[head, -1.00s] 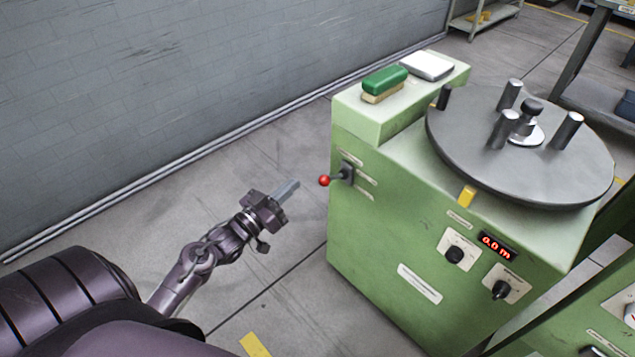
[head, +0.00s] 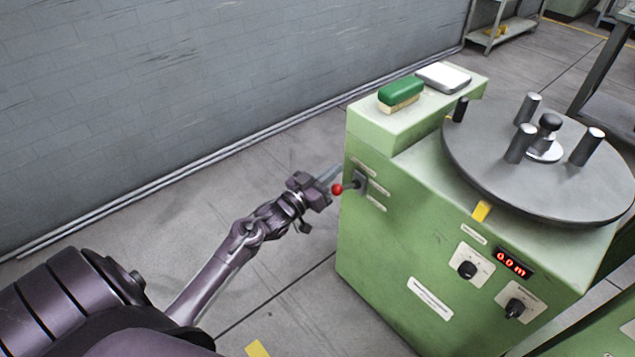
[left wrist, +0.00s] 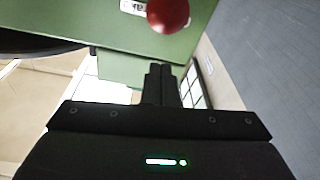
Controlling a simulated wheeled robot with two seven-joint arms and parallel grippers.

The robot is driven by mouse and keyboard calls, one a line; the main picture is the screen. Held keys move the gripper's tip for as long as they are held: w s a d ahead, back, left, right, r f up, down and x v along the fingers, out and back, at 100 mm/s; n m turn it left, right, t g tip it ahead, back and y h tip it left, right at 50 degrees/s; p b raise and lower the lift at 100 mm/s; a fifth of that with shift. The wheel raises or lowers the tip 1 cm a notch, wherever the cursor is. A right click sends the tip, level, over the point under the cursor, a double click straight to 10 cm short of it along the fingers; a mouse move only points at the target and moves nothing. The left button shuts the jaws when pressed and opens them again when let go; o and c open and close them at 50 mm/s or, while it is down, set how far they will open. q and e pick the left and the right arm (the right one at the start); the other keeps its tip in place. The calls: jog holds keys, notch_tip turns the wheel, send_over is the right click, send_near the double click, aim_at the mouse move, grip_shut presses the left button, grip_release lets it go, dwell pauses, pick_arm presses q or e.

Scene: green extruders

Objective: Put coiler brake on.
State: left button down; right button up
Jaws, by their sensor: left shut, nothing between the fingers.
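The green coiler (head: 400,240) stands right of centre in the head view. Its brake lever, with a red ball knob (head: 337,189), sticks out from a dark mount on its left side, between small label plates. My left gripper (head: 332,176) is shut and empty, its fingertips just beside the red knob, a little behind it in the picture. I cannot tell whether they touch. In the left wrist view the red knob (left wrist: 168,14) is at the top, beyond the closed fingers (left wrist: 160,75), with a partly hidden label beside it. My right gripper is not in view.
A round grey turntable (head: 540,165) with several upright pegs sits on the coiler. A green and tan block (head: 400,94) and a white-topped box (head: 445,77) lie on its raised ledge. A grey wall (head: 200,90) runs behind, with open floor between.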

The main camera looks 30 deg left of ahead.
pick_arm(q)
jog(key=shift+s+d+f, duration=0.1)
jog(key=shift+s+f, duration=0.2)
jog(key=shift+f, duration=0.6)
jog(key=shift+s+d+f, duration=0.1)
jog(key=shift+s+f, duration=0.15)
jog(key=shift+f, duration=0.65)
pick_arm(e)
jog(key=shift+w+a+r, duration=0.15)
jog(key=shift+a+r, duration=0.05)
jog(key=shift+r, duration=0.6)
pick_arm(q)
jog(key=shift+b, duration=0.3)
